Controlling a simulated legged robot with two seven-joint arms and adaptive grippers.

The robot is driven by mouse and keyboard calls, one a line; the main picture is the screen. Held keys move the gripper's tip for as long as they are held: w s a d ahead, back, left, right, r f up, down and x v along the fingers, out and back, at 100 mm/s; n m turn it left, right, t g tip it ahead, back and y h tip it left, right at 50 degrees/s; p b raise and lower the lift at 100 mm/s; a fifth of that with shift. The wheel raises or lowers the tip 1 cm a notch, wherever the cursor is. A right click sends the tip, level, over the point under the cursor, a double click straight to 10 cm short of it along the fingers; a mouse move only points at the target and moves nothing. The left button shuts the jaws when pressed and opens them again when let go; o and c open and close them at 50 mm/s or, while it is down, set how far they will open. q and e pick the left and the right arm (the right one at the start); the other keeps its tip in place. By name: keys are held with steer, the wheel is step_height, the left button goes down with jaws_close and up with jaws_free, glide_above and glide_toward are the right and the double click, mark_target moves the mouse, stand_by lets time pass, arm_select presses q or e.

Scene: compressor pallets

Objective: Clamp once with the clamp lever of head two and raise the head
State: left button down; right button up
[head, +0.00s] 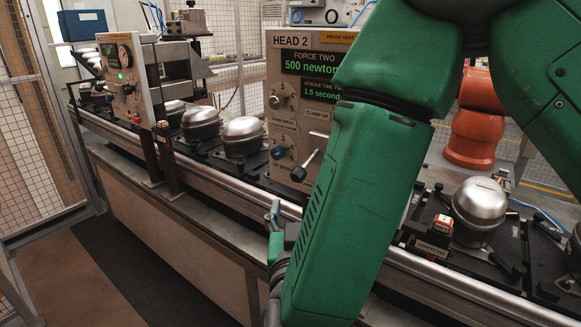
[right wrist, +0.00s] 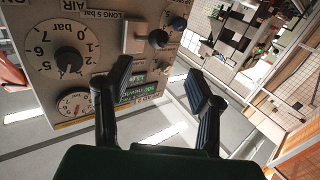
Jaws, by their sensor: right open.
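The head two panel (head: 297,95) stands mid-picture in the head view, with green displays reading 500 newtons and 1.5 seconds. Below its CLAMP UP label, the clamp lever (head: 308,162) slants down left to a dark knob. My green right arm hides the panel's right side. My right gripper (head: 275,222) is low in the head view, below and left of the lever and apart from it, partly hidden by the arm. In the right wrist view its two fingers (right wrist: 159,82) are spread with nothing between them. My left gripper is not in view.
A rail conveyor (head: 235,178) with silver compressors (head: 243,137) on black pallets runs in front of the panel. Another compressor (head: 479,208) stands at right. A second head panel (head: 124,75) is at left. The right wrist view shows a gauge (right wrist: 62,52) close by.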

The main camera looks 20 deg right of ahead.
mark_target(300, 179)
steer(key=p+x, duration=0.1)
steer(key=x, duration=1.1)
steer(key=shift+d, duration=0.1)
jaws_close()
steer(key=shift+d, duration=0.1)
